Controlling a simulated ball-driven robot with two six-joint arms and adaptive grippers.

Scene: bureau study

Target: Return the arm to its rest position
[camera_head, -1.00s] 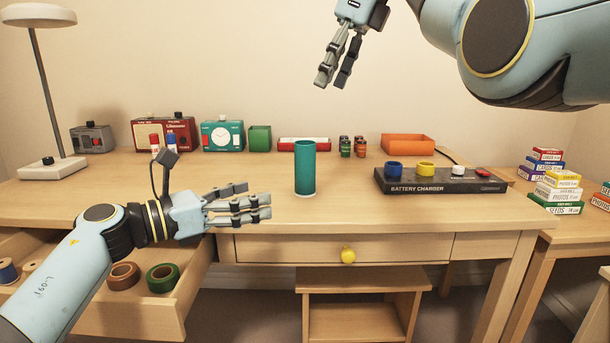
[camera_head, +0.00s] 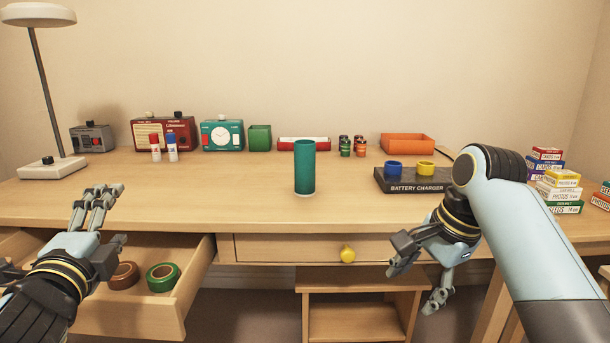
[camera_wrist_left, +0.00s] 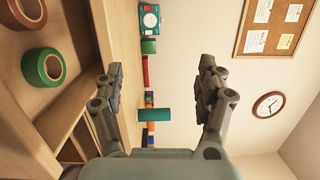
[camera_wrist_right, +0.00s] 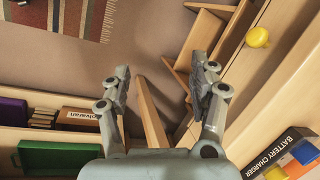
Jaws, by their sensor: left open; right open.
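My left gripper (camera_head: 97,205) is open and empty over the open left drawer, its fingers pointing toward the desk. In the left wrist view its two fingers (camera_wrist_left: 160,90) stand wide apart with nothing between them. My right gripper (camera_head: 415,285) is open and empty in front of the desk's front edge, right of the yellow drawer knob (camera_head: 347,254), pointing down. In the right wrist view its fingers (camera_wrist_right: 163,90) are apart, with floor and furniture behind them.
A teal cylinder (camera_head: 305,167) stands upright mid-desk. The open drawer (camera_head: 197,285) holds a green tape roll (camera_head: 162,277) and a brown one (camera_head: 124,275). Small boxes (camera_head: 562,188) are stacked at the right. A lamp (camera_head: 52,168) stands at the left. The desk's front middle is clear.

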